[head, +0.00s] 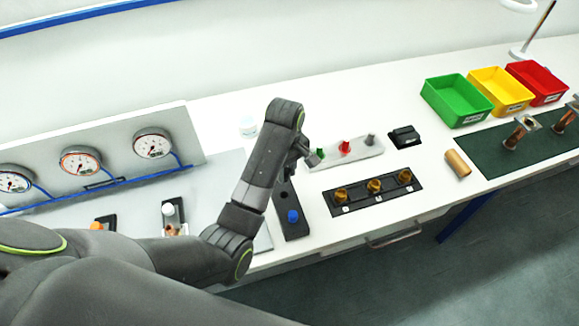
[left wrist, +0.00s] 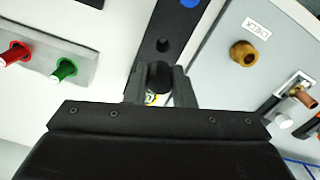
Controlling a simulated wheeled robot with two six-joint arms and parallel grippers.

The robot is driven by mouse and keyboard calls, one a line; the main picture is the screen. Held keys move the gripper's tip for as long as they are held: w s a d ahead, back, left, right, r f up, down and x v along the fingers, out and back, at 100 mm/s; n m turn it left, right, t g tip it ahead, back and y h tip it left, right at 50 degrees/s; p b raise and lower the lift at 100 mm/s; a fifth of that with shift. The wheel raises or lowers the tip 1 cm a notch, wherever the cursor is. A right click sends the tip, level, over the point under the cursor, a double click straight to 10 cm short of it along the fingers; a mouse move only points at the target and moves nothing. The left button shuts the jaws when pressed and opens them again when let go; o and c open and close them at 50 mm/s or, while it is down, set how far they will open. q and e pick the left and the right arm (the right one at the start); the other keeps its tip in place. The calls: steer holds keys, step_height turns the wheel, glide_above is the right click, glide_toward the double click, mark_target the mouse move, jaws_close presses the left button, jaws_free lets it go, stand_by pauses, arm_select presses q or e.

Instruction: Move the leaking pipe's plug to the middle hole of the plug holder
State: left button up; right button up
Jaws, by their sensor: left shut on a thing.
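My left gripper (head: 303,156) is shut on a dark plug (left wrist: 158,76), which shows between its fingers (left wrist: 160,88) in the left wrist view. The plug is over or at the far end of a black strip-shaped plug holder (head: 285,202). A blue plug (head: 293,216) sits near the holder's front end. The middle hole (left wrist: 163,45) looks empty in the left wrist view. I cannot tell whether the held plug is still seated. My left arm hides part of the holder in the head view. My right gripper is not in view.
A pale block (head: 350,155) with green, red and grey plugs stands right of the gripper. A black plate (head: 352,207) with several brass fittings lies in front of it. A gauge panel (head: 115,155) is at left; coloured bins (head: 457,99) are at right.

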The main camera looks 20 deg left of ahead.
arm_select(q)
steer(key=shift+s+a, duration=0.25)
steer(key=shift+a, duration=0.15)
steer(key=shift+w+d+f+b, duration=0.1)
steer(key=shift+d+f+b, duration=0.15)
steer(key=shift+f, duration=0.5)
steer(key=shift+a+f+b, duration=0.1)
steer(key=shift+f+b, duration=0.2)
steer(key=shift+f, duration=0.55)
steer(key=shift+f+b, duration=0.45)
steer(key=shift+f, duration=0.85)
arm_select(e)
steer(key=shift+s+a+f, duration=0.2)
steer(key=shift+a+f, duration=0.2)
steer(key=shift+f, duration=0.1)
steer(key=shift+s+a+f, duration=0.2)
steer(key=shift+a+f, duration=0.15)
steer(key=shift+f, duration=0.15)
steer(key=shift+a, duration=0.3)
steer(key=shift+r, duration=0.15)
arm_select(q)
steer(key=shift+r+p, duration=0.1)
steer(key=shift+p, duration=0.45)
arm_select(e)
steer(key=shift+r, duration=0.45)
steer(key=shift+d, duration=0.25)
